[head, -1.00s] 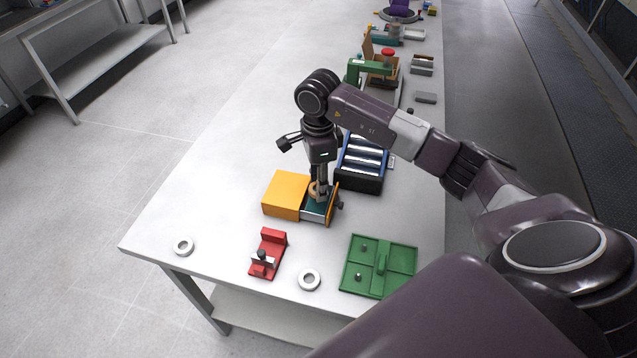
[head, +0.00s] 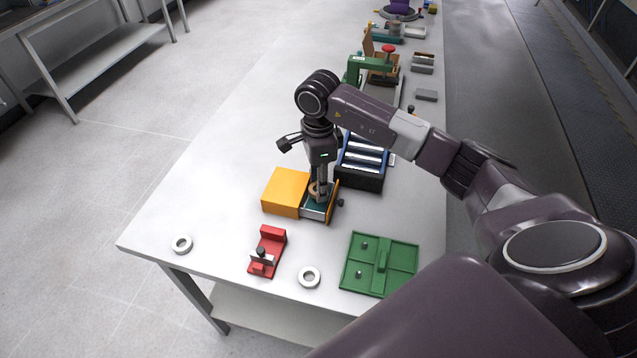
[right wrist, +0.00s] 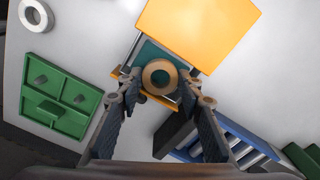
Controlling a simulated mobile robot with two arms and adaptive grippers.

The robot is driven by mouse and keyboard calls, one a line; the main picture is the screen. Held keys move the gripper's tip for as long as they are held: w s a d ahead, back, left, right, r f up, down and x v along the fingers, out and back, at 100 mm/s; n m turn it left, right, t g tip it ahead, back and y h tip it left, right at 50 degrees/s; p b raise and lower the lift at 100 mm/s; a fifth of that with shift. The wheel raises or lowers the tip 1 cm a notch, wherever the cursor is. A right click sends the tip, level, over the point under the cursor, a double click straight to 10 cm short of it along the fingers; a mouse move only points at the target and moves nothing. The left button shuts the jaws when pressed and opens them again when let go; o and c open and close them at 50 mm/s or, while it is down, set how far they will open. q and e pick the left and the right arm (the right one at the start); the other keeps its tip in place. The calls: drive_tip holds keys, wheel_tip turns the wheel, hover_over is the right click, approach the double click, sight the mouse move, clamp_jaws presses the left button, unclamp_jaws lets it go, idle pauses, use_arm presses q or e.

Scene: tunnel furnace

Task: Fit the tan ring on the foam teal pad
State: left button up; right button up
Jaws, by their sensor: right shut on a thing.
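The tan ring (right wrist: 160,77) is between the fingertips of my right gripper (right wrist: 161,92) in the right wrist view, and the gripper is shut on it. The foam teal pad (right wrist: 147,52) lies in the open drawer of the yellow box (head: 285,191), directly below or under the ring. In the head view my right gripper (head: 319,191) points down into the drawer and partly hides the ring and the pad (head: 314,205). I cannot tell whether the ring touches the pad. My left gripper is not in view.
A blue and black rack (head: 361,178) stands close behind the drawer. A red fixture (head: 272,237), a green tray (head: 398,252) and two white rings (head: 309,277), (head: 181,244) are at the near end of the table. The table's left side is clear.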

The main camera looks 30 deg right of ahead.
drive_tip(key=shift+f+b, duration=0.35)
drive_tip(key=shift+f, duration=0.05)
drive_tip(key=o, duration=1.2)
drive_tip(key=shift+c, duration=0.2)
drive_tip(key=o, duration=0.4)
drive_tip(key=shift+r, duration=0.1)
wheel_tip(320, 180, up, 7)
drive_tip(key=p, duration=0.4)
